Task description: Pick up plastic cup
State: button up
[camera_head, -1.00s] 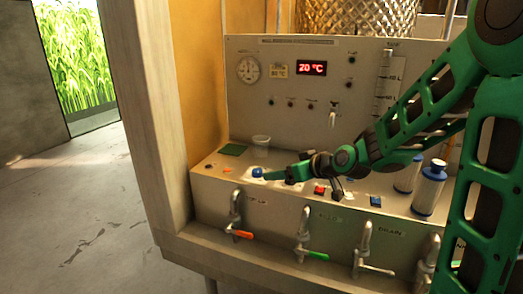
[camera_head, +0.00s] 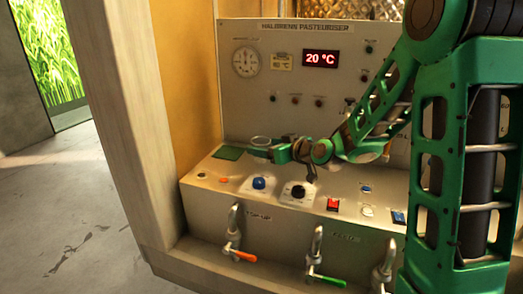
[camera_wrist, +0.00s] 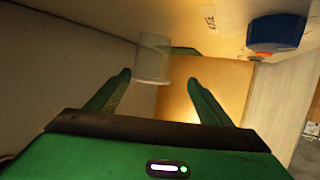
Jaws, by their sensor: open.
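The plastic cup (camera_head: 261,141) is small, pale and see-through. It stands on the ledge of the pasteuriser at the back left, partly hidden by my gripper (camera_head: 272,151). In the wrist view the cup (camera_wrist: 152,60) shows ahead of my open gripper (camera_wrist: 160,78), in line with the gap between the fingertips and nearer the left finger. Nothing is held. I cannot tell whether the fingertips are beside the cup or just short of it.
A dark green pad (camera_head: 229,153) lies left of the cup. A blue knob (camera_head: 259,183), a black knob (camera_head: 298,192) and a red switch (camera_head: 333,204) line the ledge's front. The upright panel (camera_head: 240,100) stands close behind. Taps (camera_head: 234,228) hang below.

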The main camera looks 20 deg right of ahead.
jog(key=w, duration=0.1)
jog(key=w+f, duration=0.1)
jog(key=w, duration=0.2)
jog(key=shift+w+f, duration=0.1)
jog(key=shift+f, duration=0.15)
jog(key=shift+x, duration=2.5)
jog(key=shift+d+f, duration=0.1)
jog(key=shift+f, duration=0.1)
jog(key=c, duration=1.1)
